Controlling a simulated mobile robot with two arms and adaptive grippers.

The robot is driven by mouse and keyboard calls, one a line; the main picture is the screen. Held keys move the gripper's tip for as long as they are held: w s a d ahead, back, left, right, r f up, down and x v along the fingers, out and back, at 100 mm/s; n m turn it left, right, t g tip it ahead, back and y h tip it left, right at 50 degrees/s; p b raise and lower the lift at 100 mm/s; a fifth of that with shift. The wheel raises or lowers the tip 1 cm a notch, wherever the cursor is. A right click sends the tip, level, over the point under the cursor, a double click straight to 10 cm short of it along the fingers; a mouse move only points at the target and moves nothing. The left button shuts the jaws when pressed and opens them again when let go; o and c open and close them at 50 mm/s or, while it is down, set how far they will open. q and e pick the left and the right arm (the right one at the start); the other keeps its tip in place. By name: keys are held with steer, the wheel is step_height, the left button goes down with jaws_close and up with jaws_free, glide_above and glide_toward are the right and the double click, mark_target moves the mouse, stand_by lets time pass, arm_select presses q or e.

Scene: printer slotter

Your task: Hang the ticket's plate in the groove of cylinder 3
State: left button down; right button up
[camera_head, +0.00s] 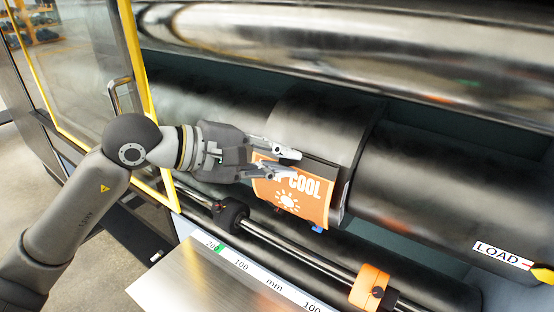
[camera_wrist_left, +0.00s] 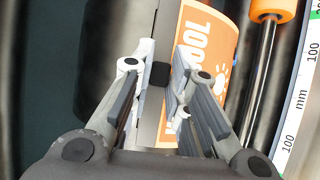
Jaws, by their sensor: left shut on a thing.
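The orange plate (camera_head: 312,208) bears white "COOL" lettering and a sun mark. It lies tilted against the front of a dark cylinder with a wider middle section (camera_head: 318,120). My left gripper (camera_head: 293,163) is shut on the plate's upper left part. In the left wrist view the fingers (camera_wrist_left: 160,72) straddle a grey strip and a small black block beside the orange plate face (camera_wrist_left: 214,30). The fingers hide part of the lettering. I cannot tell whether the plate's edge sits in a groove, and no cylinder number is readable. My right gripper is not in view.
A shiny roller (camera_head: 350,45) spans above. Below runs a thin rod with a black collar (camera_head: 232,216) and an orange collar (camera_head: 369,287). A millimetre scale (camera_head: 262,272) edges a metal table (camera_head: 205,285). A yellow-framed door (camera_head: 137,60) stands left; a "LOAD" label (camera_head: 503,254) is right.

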arm_select(q)
steer(key=shift+w+d, duration=0.1)
steer(key=shift+w+d+f, duration=0.2)
steer(key=shift+w, duration=0.15)
steer(key=shift+w+d+f+b, duration=0.2)
steer(key=shift+w+d+b, duration=0.15)
steer(key=shift+w+b, duration=0.2)
steer(key=shift+f+b, duration=0.15)
steer(key=shift+b, duration=0.25)
stand_by(1.3)
steer(key=c, duration=1.3)
jaws_free()
steer(key=shift+w+d, duration=0.1)
steer(key=shift+w, duration=0.05)
